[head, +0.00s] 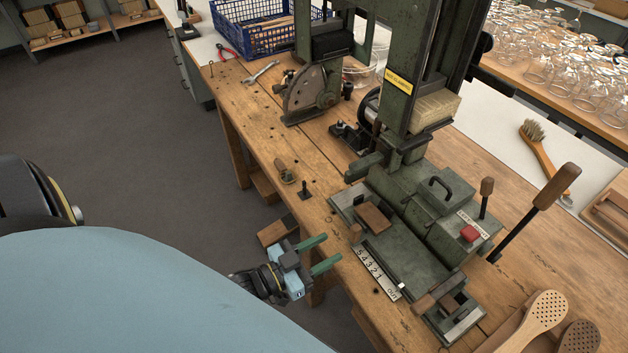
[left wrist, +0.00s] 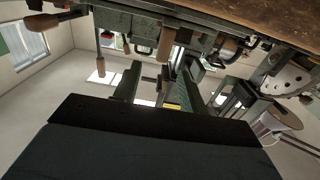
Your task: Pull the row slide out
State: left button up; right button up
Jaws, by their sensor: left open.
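The green tufting machine (head: 405,255) stands on the wooden bench. In the left wrist view, a wooden knob (left wrist: 165,45) shows beyond the gap between the fingers (left wrist: 158,72). My right gripper is not in view.
A long lever with a wooden handle (head: 556,187) rises at the machine's right. Wooden brush heads (head: 545,309) lie at the near right. A blue crate (head: 262,22), a wrench (head: 262,72) and red pliers (head: 226,52) lie farther back. Floor left of the bench is free.

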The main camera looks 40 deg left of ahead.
pick_arm(q)
jog(key=shift+v, duration=1.2)
jog(key=s+a+f+n+g+y, duration=0.1)
jog(key=s+f+g+y, duration=0.15)
jog(key=f, duration=0.55)
jog(key=s+a+f+g+y, duration=0.1)
jog(key=s+a+f+g, duration=0.15)
jog(key=f, duration=0.45)
jog(key=s+a+f+n+g+y, duration=0.1)
jog(key=s+f+g+y, duration=0.15)
jog(key=f, duration=0.55)
jog(key=s+f+g, duration=0.2)
jog(key=s+f, duration=0.2)
jog(key=s, duration=0.3)
jog(key=s+d+f+g, duration=0.1)
jog(key=s+f+g, duration=0.2)
jog(key=s, duration=0.4)
jog(key=s+d+f+g+y, duration=0.1)
jog(key=s+f+g, duration=0.2)
jog(key=s+f, duration=0.2)
jog(key=shift+s+f, duration=0.3)
jog(key=shift+s, duration=0.9)
